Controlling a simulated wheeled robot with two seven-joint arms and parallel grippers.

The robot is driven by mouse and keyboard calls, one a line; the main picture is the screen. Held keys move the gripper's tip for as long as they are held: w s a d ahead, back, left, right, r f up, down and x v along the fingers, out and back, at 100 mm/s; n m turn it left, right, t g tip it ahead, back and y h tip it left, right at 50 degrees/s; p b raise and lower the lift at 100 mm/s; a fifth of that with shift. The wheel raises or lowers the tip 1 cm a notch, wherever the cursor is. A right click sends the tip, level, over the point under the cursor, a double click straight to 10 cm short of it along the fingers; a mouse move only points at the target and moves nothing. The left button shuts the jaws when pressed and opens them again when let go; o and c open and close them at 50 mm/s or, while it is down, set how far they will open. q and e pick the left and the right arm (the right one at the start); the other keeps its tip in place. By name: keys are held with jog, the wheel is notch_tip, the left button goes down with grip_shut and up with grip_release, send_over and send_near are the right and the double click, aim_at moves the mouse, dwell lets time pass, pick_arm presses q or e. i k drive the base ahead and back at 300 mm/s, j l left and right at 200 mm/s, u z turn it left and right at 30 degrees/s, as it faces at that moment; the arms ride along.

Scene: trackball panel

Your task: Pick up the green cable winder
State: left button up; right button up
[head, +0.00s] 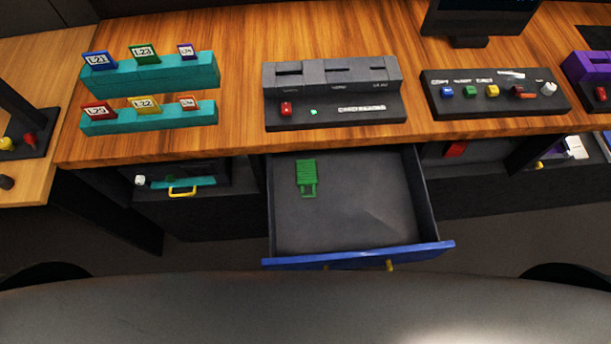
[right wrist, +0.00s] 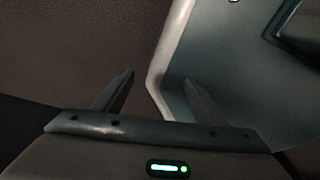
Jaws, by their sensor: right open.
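The green cable winder (head: 306,174) lies in the open drawer (head: 350,230), toward its back left. The drawer has dark walls and a blue front edge with a yellow handle. In the right wrist view my right gripper (right wrist: 158,85) is open, its two fingers apart with nothing between them. The winder does not show in that view. Neither gripper shows in the head view.
The wooden desk (head: 235,60) overhangs the drawer's back. On it stand a teal card rack (head: 150,75), a grey slotted panel (head: 335,85) and a dark panel with coloured knobs (head: 495,95). The drawer is otherwise empty.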

aim_at(307, 170)
jog(key=l+u, duration=0.1)
jog(key=u, duration=0.3)
jog(key=k+u, duration=0.15)
jog(key=u, duration=0.2)
jog(key=k+l+u, duration=0.1)
jog(key=u, duration=0.3)
jog(key=k+l+u, duration=0.15)
jog(key=k+u, duration=0.15)
jog(key=k, duration=0.2)
jog(key=k+u, duration=0.35)
jog(key=k, duration=0.15)
jog(key=k+j, duration=0.1)
jog(key=k, duration=0.55)
